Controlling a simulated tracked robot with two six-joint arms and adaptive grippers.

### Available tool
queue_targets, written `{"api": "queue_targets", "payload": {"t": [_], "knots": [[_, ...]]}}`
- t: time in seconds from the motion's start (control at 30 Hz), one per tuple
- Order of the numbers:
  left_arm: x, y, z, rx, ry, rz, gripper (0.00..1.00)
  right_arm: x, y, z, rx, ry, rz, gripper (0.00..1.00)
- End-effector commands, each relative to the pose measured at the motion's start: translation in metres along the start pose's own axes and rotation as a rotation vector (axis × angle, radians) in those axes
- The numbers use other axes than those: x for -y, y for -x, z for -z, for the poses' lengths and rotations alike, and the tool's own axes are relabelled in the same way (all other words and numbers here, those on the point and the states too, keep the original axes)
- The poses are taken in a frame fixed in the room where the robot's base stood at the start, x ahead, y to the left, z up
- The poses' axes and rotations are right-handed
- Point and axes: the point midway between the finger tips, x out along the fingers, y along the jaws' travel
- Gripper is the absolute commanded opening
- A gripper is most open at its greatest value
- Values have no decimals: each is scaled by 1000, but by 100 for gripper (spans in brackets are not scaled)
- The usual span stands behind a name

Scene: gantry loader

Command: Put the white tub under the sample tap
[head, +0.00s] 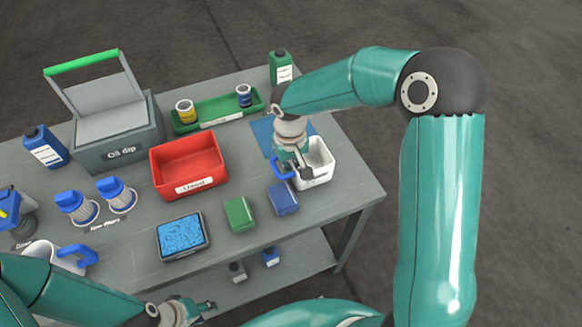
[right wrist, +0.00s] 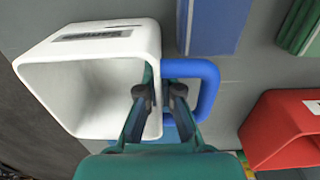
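The white tub (head: 318,178), open-topped with a small label, stands near the right end of the grey table. Its blue handle (head: 282,169) is on its left side. In the right wrist view the tub (right wrist: 85,95) and its handle loop (right wrist: 212,92) fill much of the picture. My right gripper (right wrist: 160,92) straddles the tub's handle-side wall, one finger inside the tub and one in the loop. I cannot tell whether it presses on the wall. My left gripper (head: 208,306) is low in front of the table, away from the tub. I cannot make out a sample tap.
A blue mat (head: 264,136) lies behind the tub. A blue block (head: 284,198) and a green block (head: 239,214) lie in front-left of it. A red bin (head: 186,165), a green tray (head: 213,115) and a green bottle (head: 281,68) stand further back. The table's front right corner is clear.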

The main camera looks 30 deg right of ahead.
Motion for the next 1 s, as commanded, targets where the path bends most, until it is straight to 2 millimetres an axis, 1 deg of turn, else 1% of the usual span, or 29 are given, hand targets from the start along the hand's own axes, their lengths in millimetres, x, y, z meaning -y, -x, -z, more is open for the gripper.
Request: {"api": "queue_targets", "payload": {"t": [0.03,0.17,0.2,0.47,0.6,0.67,0.77,1.0], "knots": [[0,-1,0,0,0,0,40,0,-1,0,0,0,0,7],[0,-1,0,0,0,0,40,0,-1,0,0,0,0,28],[0,-1,0,0,0,0,40,0,-1,0,0,0,0,31],[0,0,0,0,0,0,40,0,0,0,0,0,0,31],[0,1,0,0,0,0,40,0,5,0,-1,-1,0,31],[0,1,0,0,0,0,40,0,11,0,-2,-2,0,31],[-1,2,0,0,0,0,40,0,26,1,-4,-1,0,31],[-2,5,0,0,0,0,40,0,76,1,-5,-1,1,31]]}}
